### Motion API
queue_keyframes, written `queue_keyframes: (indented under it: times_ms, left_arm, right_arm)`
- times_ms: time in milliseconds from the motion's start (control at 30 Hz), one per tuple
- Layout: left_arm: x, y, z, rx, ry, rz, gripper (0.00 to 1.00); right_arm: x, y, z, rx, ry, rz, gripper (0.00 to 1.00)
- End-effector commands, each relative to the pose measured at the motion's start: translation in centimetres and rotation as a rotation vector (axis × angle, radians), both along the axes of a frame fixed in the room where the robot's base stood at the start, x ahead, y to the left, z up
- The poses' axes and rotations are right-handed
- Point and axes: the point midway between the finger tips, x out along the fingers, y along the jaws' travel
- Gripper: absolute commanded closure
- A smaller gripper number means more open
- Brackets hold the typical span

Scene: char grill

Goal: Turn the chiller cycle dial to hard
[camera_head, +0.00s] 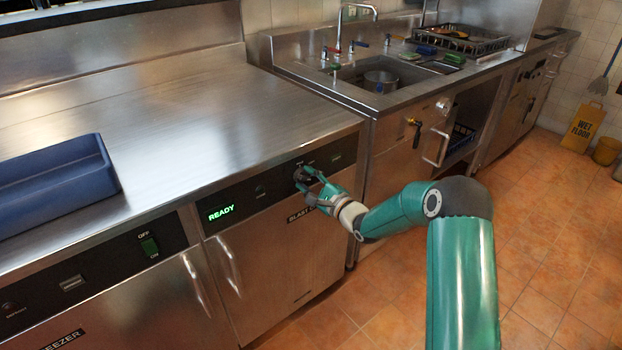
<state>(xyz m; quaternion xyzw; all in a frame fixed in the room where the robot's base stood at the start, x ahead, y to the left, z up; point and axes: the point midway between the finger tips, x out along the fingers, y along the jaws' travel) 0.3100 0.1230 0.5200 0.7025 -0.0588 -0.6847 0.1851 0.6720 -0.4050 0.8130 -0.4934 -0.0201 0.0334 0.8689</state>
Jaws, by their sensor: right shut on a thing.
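The blast chiller (270,268) stands in the middle of the counter line, with a steel door and a black control strip. Its green display (221,212) reads READY. The dark cycle dial (299,175) is on the strip, right of the display. My right gripper (305,177) reaches in from the right and is shut on the dial. The fingers cover most of the dial, so its pointer and setting cannot be read. My left gripper is out of view.
A blue bin (60,183) sits on the steel counter (200,115) at the left. A freezer with a green switch (149,246) is left of the chiller. A sink with a pot (381,82) is at the back. A yellow wet floor sign (584,127) stands far right.

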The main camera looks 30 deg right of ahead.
Motion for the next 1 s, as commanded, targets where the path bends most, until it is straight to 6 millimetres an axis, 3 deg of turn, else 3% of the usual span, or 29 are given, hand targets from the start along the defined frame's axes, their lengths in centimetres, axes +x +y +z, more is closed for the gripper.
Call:
queue_keyframes:
  times_ms: [267,300,400,767,1000]
  left_arm:
    - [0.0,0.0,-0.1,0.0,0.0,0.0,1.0]
    - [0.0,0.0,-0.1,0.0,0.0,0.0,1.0]
    - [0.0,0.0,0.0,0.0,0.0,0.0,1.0]
    - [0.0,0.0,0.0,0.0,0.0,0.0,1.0]
    - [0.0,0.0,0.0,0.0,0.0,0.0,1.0]
  right_arm:
    - [-0.2,-0.2,-0.7,0.006,0.016,-0.005,0.93]
    - [-0.2,-0.2,-0.7,0.006,0.016,-0.005,0.52]
    - [-0.2,-0.1,-0.6,0.004,0.013,-0.004,0.35]
    - [-0.2,-0.1,-0.2,0.001,0.006,-0.001,0.35]
    - [-2.9,-0.3,-0.2,-0.001,0.007,-0.002,0.35]
